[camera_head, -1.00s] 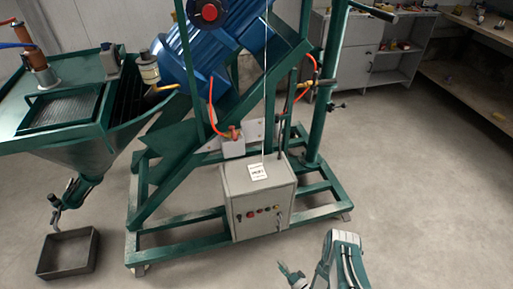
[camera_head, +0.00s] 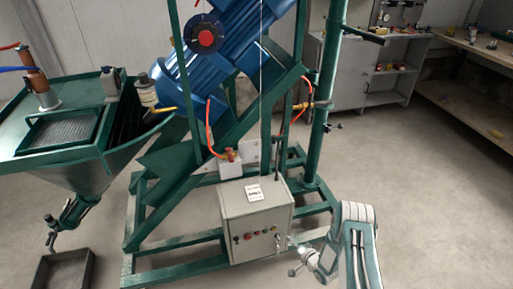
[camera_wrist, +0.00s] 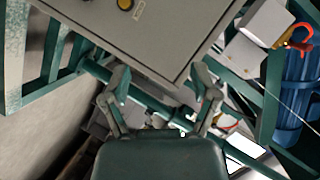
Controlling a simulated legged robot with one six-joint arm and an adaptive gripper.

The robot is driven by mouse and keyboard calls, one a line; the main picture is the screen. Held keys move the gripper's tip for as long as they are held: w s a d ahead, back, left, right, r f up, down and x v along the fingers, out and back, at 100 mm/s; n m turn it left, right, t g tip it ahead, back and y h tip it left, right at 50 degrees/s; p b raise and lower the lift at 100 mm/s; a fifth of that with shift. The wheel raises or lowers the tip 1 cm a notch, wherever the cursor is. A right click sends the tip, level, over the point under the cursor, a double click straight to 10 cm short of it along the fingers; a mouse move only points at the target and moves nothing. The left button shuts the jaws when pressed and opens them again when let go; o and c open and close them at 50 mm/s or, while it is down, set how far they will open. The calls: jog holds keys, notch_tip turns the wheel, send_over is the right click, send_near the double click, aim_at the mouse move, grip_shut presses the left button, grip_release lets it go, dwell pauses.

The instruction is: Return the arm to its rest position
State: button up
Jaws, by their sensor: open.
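My arm (camera_head: 350,245) shows at the bottom right of the head view, bent over at its elbow. My gripper (camera_head: 292,258) is at its left end, in front of the lower right of the grey control box (camera_head: 255,218). In the wrist view, the two fingers of my gripper (camera_wrist: 163,85) stand apart with nothing between them. The control box (camera_wrist: 150,32) fills the top of that view, beyond the fingertips. I cannot tell how wide the gap to it is.
The green machine frame (camera_head: 165,243) with a blue motor (camera_head: 225,45) stands behind the control box. A green hopper (camera_head: 75,165) is at left, above a dark metal tray (camera_head: 62,270). Open concrete floor (camera_head: 430,190) lies to the right, before a workbench (camera_head: 460,100).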

jog(key=w+d+r+n+g+h, duration=0.1)
jog(key=w+d+r+h, duration=0.25)
jog(key=r, duration=1.05)
jog(key=w+d+r+n+h, duration=0.2)
jog(key=w+r, duration=0.3)
jog(key=r, duration=0.9)
jog(key=s+r+g+h, duration=0.15)
jog(key=s+r, duration=0.25)
jog(key=r, duration=0.7)
jog(key=s+a+r+g+h, duration=0.2)
jog(key=s+r, duration=1.2)
jog(key=s, duration=0.2)
jog(key=s+a+r+n+g, duration=0.1)
jog(key=s, duration=0.9)
jog(key=s+a+r+n+g+y, duration=0.1)
jog(key=s+a, duration=0.1)
jog(key=s, duration=0.8)
jog(key=shift+a, duration=0.1)
